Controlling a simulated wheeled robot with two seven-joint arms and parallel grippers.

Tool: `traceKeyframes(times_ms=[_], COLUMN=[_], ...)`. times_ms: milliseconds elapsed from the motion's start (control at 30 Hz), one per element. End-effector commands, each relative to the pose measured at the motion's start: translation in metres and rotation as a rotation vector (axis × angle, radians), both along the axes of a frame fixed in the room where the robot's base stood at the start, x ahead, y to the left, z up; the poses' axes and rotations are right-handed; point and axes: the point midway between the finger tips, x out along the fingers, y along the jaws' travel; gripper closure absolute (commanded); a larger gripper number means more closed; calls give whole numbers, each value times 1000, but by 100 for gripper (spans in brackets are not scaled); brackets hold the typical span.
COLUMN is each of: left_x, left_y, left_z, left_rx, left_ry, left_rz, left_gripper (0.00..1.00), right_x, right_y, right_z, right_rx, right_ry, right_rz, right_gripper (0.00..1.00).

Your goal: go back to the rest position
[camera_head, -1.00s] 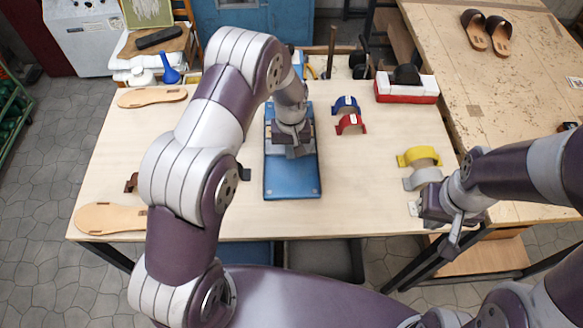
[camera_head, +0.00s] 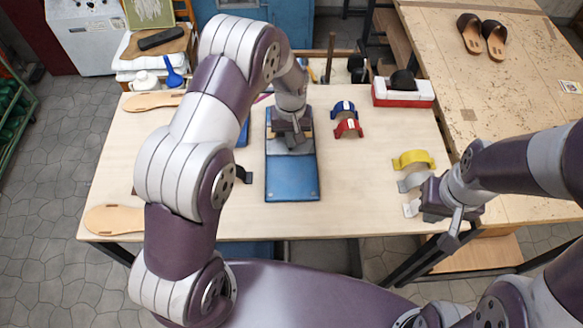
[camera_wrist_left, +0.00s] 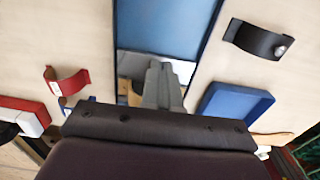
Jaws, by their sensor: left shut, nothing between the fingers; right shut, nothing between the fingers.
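My left gripper (camera_head: 292,143) hangs over the far half of a blue board (camera_head: 292,178) on the light wooden table. Its fingers are shut and empty, and they also show in the left wrist view (camera_wrist_left: 160,88), above the silvery plate at the board's end. I cannot tell the exact height of the gap. My right gripper (camera_head: 452,228) is shut and empty at the table's front right edge, close to a white strap (camera_head: 411,208). My left arm covers part of the table's left side.
Blue (camera_head: 343,109) and red (camera_head: 348,128) straps lie right of the board. Yellow (camera_head: 413,159) and grey (camera_head: 414,181) straps lie near the right arm. A black strap (camera_wrist_left: 258,38) and a blue tray (camera_wrist_left: 235,104) lie left of the board. Sandals (camera_head: 482,36) rest on the right bench.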

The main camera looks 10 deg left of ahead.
Motion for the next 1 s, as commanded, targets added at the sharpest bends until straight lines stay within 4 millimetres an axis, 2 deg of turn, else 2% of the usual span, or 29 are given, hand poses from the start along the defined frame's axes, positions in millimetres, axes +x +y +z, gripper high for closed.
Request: traceKeyframes(times_ms=[367, 433, 500, 567, 700, 800, 867, 1000], left_x=[2, -18, -47, -76, -147, -189, -202, -197], left_y=[0, 2, 6, 12, 27, 36, 39, 42], left_z=[-1, -9, -6, 2, 24, 31, 35, 45], left_rx=[0, 1, 0, -2, -4, 2, 5, 14], left_ry=[-6, 26, 52, 54, 17, -32, -66, -126], left_rz=[-29, -96, -166, -223, -316, -329, -318, -303], left_gripper=[100, 100, 100, 100, 100, 100, 100, 100], right_x=[0, 0, 0, 0, 0, 0, 0, 0], right_y=[0, 0, 0, 0, 0, 0, 0, 0], right_z=[-1, -1, -6, -20, -54, -76, -84, -89], right_rx=[0, 0, 0, 0, 0, 0, 0, 0], right_ry=[0, 0, 0, 0, 1, 1, 1, 0], right_rz=[0, 0, 0, 0, 0, 0, 0, 0], right_gripper=[100, 100, 100, 100, 100, 100, 100, 100])
